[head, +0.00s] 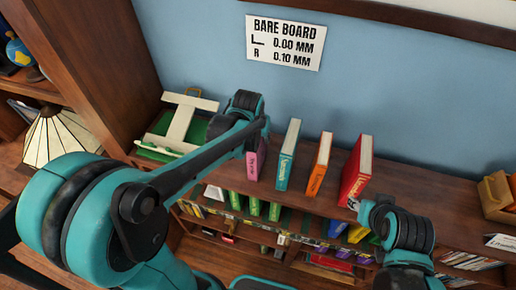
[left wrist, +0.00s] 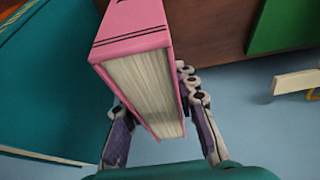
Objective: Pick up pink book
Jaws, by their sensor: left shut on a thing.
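The pink book (head: 254,162) stands upright on the wooden shelf top, left of a teal book. In the left wrist view the pink book (left wrist: 150,80) fills the space between the fingers, with its pink cover and cream page edges showing. My left gripper (left wrist: 152,100) is shut on the pink book, one finger on each side. In the head view my left arm's end hides the top of the book and the fingers. My right arm shows at the lower right, in front of the red book; its fingers do not show.
The teal book (head: 287,157), orange book (head: 319,166) and red book (head: 354,172) stand in a row to the right, with gaps between. A cream and green stand (head: 180,122) is on the left. A wooden box (head: 496,191) sits far right. The blue wall (head: 400,90) is behind.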

